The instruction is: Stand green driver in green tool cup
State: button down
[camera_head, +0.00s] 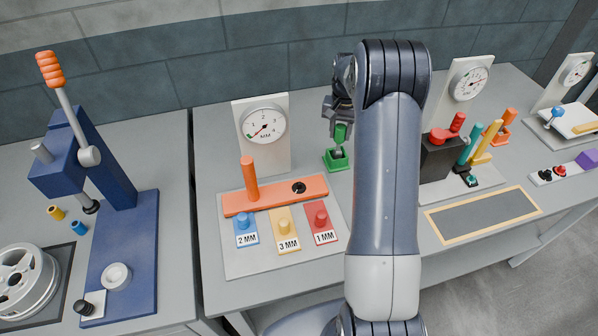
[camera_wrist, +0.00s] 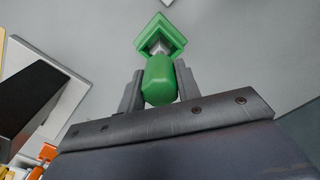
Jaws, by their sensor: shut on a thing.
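The green driver (camera_head: 340,134) has a green handle and a grey shaft. It also shows in the wrist view (camera_wrist: 160,82). My gripper (camera_head: 338,116) is shut on its handle, with one finger on each side in the wrist view (camera_wrist: 158,88). The green tool cup (camera_head: 337,160) is a small square green cup on the table, directly below the driver. In the wrist view the cup (camera_wrist: 160,28) lies beyond the handle, and the grey shaft points into its opening. How deep the shaft sits, and whether it touches the cup, I cannot tell.
A gauge panel (camera_head: 263,140) and an orange block with a peg (camera_head: 275,195) stand left of the cup. A black block (camera_head: 440,157) and several coloured handles stand right of my arm. A blue press (camera_head: 120,250) is at the far left. Bare table surrounds the cup.

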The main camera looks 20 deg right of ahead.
jog(key=shift+f+b, duration=0.6)
jog(key=shift+f, duration=0.45)
jog(key=c, duration=0.9)
grip_release()
jog(key=shift+c, duration=0.2)
notch_tip(320, 180, up, 11)
jog(key=shift+f+b, duration=0.1)
jog(key=shift+b, duration=0.75)
jog(key=shift+f, duration=0.1)
notch_tip(320, 180, down, 10)
jog(key=shift+f+p, duration=0.1)
jog(key=shift+p, duration=0.8)
jog(key=shift+r, duration=0.3)
jog(key=shift+s+p, duration=0.1)
jog(key=shift+p, duration=0.2)
